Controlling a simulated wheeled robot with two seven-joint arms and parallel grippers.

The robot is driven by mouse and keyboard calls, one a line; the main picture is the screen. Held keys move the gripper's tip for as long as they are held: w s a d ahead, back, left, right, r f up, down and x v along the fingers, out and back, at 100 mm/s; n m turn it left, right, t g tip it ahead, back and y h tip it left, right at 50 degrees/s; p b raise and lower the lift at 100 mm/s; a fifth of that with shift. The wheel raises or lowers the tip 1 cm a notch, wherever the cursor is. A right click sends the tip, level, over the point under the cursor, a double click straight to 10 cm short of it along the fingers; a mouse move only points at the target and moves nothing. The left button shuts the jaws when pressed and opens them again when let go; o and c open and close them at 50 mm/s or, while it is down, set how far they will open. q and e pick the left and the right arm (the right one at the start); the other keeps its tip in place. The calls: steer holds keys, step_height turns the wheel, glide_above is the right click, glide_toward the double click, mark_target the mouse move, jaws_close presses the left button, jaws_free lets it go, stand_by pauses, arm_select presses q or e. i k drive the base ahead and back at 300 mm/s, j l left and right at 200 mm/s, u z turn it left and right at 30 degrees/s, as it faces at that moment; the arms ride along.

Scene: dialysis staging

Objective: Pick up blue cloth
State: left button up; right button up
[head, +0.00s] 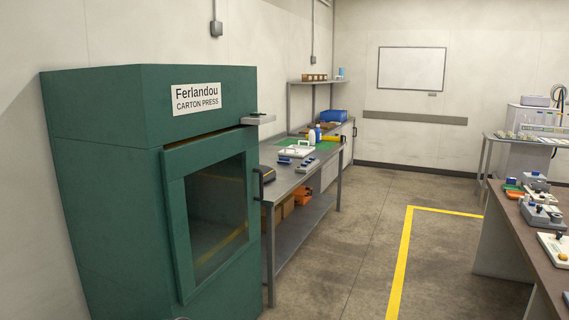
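I cannot make out a blue cloth in the head view. Small blue items (285,160) lie on the metal workbench (272,184), but they are too small to identify. A blue bin-like object (333,116) stands at the bench's far end. Neither of my grippers is in view.
A large green carton press (100,180) with a windowed door fills the left. A brown-topped table (530,240) holding several devices stands at the right. Another table (515,140) is at the back right. The concrete floor between, with a yellow line (404,250), is clear.

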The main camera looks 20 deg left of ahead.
mark_target(282, 160)
steer(key=i+z, duration=0.2)
steer(key=i, duration=1.1)
steer(key=i+l, duration=0.1)
steer(key=i, duration=4.95)
steer(key=i+u, duration=0.4)
steer(key=i+l+u, duration=0.2)
steer(key=i+u, duration=0.25)
steer(key=i+l+u, duration=0.6)
steer(key=i+u, duration=0.15)
steer(key=i+l+u, duration=0.7)
steer(key=k+j, duration=0.1)
